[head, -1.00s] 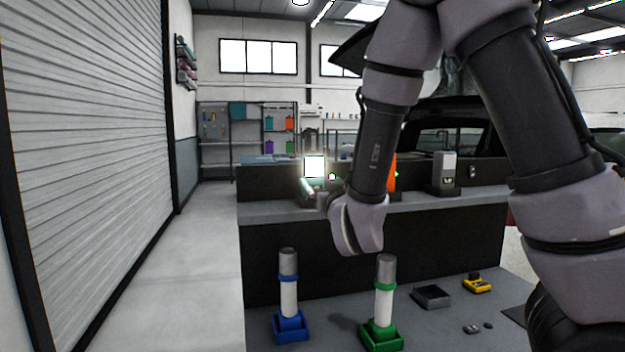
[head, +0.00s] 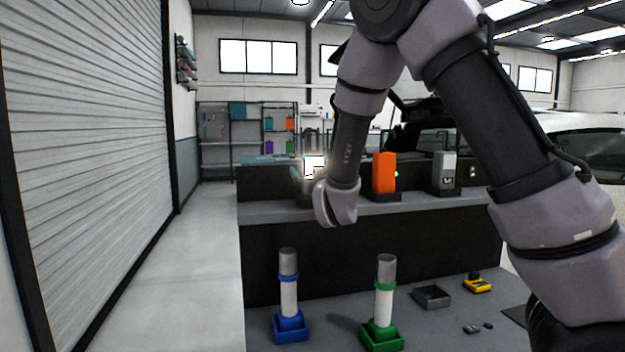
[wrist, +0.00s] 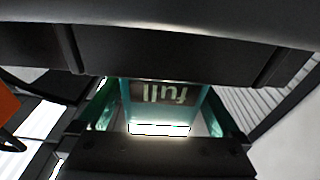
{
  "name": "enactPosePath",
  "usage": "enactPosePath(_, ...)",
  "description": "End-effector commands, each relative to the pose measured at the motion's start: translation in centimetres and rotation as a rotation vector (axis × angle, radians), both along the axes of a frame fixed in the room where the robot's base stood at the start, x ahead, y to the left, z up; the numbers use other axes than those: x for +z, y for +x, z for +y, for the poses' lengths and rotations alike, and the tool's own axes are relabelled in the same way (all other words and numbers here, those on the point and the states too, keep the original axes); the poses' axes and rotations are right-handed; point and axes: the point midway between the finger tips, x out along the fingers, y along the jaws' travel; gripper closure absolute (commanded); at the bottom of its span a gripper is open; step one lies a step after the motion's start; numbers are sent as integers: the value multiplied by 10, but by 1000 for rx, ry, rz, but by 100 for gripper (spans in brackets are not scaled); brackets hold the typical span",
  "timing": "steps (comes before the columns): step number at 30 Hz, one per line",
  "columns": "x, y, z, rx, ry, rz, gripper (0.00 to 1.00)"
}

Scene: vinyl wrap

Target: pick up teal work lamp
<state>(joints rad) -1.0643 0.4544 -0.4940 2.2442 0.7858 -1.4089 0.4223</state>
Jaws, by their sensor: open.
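The teal work lamp (head: 315,162) glows white on the raised shelf of the bench in the head view, partly covered by my wrist. In the wrist view the teal lamp (wrist: 195,103) fills the middle, with an upside-down "full" label and a bright lit strip below it. Whether either jaw touches the lamp cannot be told. In the head view the fingers are mostly hidden behind my wrist.
An orange device (head: 384,173) and a grey device (head: 444,173) stand right of the lamp on the shelf. Below are a blue-based cylinder (head: 289,297), a green-based cylinder (head: 384,303), a dark tray (head: 432,297) and a yellow tool (head: 477,285). The floor at left is clear.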

Motion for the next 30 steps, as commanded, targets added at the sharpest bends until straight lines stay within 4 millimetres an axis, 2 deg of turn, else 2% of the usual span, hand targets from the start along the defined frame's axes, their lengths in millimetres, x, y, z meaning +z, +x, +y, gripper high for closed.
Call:
enactPosePath(3, 0, 0, 0, 0, 0, 0, 0)
enactPosePath(4, 0, 0, 0, 0, 0, 0, 4)
enactPosePath(8, 0, 0, 0, 0, 0, 0, 54)
enactPosePath(9, 0, 0, 0, 0, 0, 0, 69)
enactPosePath(11, 0, 0, 0, 0, 0, 0, 92)
enactPosePath(12, 0, 0, 0, 0, 0, 0, 100)
enactPosePath(19, 1, 0, 0, 0, 1, -1, 100)
enactPosePath(22, 9, 0, 0, -1, 4, -2, 100)
enactPosePath(30, 62, -1, 0, 0, 8, -4, 100)
